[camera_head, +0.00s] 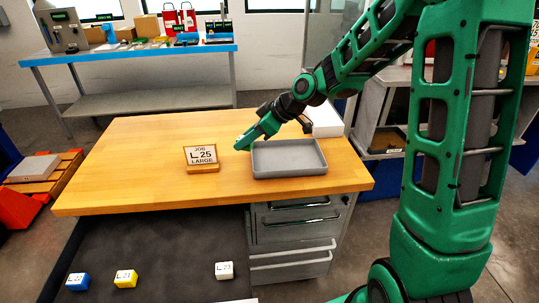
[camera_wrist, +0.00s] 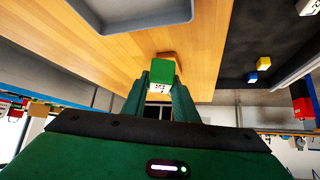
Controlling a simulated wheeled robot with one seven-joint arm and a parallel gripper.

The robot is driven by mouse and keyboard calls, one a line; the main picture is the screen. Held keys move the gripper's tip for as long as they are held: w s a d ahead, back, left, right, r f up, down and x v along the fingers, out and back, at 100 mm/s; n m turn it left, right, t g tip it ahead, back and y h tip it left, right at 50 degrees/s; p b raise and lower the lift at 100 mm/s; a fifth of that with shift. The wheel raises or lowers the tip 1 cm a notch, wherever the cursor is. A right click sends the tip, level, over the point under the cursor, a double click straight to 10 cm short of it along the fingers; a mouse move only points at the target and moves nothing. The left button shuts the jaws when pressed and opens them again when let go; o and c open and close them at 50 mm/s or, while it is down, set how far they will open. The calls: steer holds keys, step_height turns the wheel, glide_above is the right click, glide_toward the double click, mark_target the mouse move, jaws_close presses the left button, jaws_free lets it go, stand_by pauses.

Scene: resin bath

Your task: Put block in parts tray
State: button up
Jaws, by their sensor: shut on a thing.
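My gripper (camera_head: 244,141) hangs above the wooden table, left of the grey parts tray (camera_head: 290,172) and right of the job sign. In the wrist view its fingers (camera_wrist: 161,88) are shut on a small green block (camera_wrist: 161,71) with a white, marked face; the marking is too small to read. The block is mostly hidden by the fingers in the head view. The tray looks empty, and its edge also shows in the wrist view (camera_wrist: 130,32). The sign (camera_head: 202,156) reads "JOB L 25 LARGE" and stands on the table.
A white box (camera_head: 328,122) stands behind the tray. The wooden table (camera_head: 120,165) is clear on its left side.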

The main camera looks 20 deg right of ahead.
steer(key=d+f, duration=0.1)
steer(key=d, duration=0.1)
steer(key=w+d+f, duration=0.1)
steer(key=d+f, duration=0.1)
steer(key=w+d+f, duration=0.1)
steer(key=d, duration=0.2)
steer(key=shift+w+d+f, duration=0.1)
steer(key=shift+f, duration=2.35)
steer(key=o, duration=0.8)
steer(key=shift+d, duration=0.1)
steer(key=v, duration=1.2)
